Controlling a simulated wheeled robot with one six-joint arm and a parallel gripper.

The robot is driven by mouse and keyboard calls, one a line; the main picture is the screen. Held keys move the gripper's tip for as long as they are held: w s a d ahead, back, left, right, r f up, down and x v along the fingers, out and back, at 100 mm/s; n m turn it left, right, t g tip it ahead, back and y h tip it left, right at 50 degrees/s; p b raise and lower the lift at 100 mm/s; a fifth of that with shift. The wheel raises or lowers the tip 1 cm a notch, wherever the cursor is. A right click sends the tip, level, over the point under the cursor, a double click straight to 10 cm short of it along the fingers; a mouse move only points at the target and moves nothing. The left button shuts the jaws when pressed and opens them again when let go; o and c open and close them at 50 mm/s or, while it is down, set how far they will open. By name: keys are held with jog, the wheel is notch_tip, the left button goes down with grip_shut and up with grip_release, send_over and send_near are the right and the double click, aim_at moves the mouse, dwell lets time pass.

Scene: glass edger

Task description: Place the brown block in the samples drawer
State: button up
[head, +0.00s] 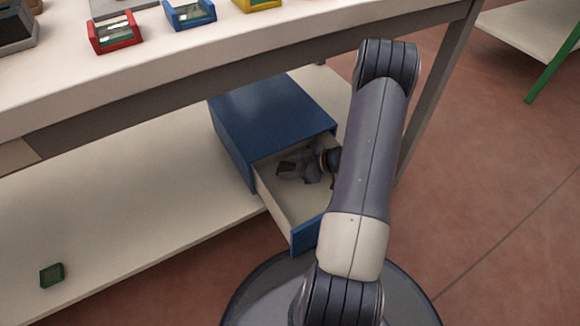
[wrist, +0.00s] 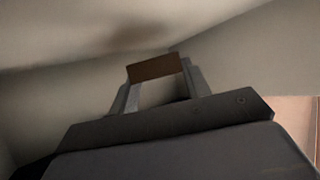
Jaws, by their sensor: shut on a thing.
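The brown block (wrist: 154,67) is held between the fingertips of my gripper (wrist: 158,84) in the wrist view. In the head view the small brown block (head: 287,168) shows at the tip of my gripper (head: 292,171), inside the open drawer (head: 276,205). The drawer has a blue front and pale inner walls, and it is pulled out of a blue cabinet (head: 265,112). The drawer's pale inside surrounds the gripper in the wrist view. I cannot tell whether the block touches the drawer floor. My arm hides the drawer's right side.
The cabinet stands on a low pale shelf (head: 130,235) under a workbench (head: 130,75). Red (head: 115,33), blue (head: 189,13) and yellow (head: 257,4) trays sit on the bench. A small green block (head: 52,274) lies at the shelf's lower left. The bench edge overhangs the cabinet.

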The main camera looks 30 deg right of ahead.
jog(key=shift+f, duration=0.45)
jog(key=o, duration=1)
jog(key=shift+o, duration=0.2)
jog(key=shift+r, duration=0.2)
jog(key=p+v, duration=0.1)
jog(key=v, duration=0.2)
jog(key=p+v, duration=0.1)
jog(key=v, duration=0.3)
jog(key=shift+w+a+r+p, duration=0.1)
jog(key=shift+w+r+p, duration=0.05)
jog(key=shift+r+p, duration=0.25)
jog(key=shift+s+d+r, duration=0.2)
jog(key=shift+s+d, duration=0.1)
